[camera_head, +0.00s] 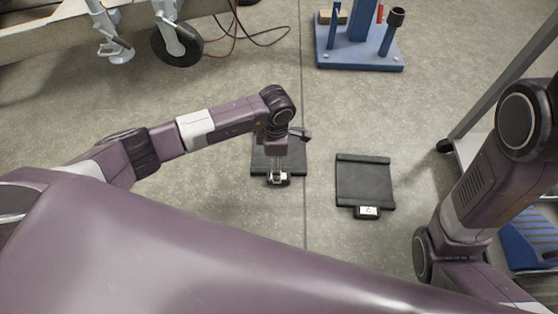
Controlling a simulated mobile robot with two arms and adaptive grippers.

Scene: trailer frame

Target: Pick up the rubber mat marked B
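Two dark rubber mats lie on the concrete floor. The left mat (297,165) is partly hidden under my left arm, and the letter on its small pale tag cannot be read. The right mat (364,182) is fully in view, with a white tag (368,211) at its near edge; its mark is too small to read surely. My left gripper (276,178) points down over the near edge of the left mat, at the tag. I cannot tell whether its fingers touch or hold the mat. My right arm shows at the right, but its gripper is out of view.
A blue stand (360,52) with posts is at the top. A caster wheel (178,44) and cables (236,40) are at the upper left. A grey metal frame (500,95) and a blue item (526,246) are at the right. The floor around the mats is clear.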

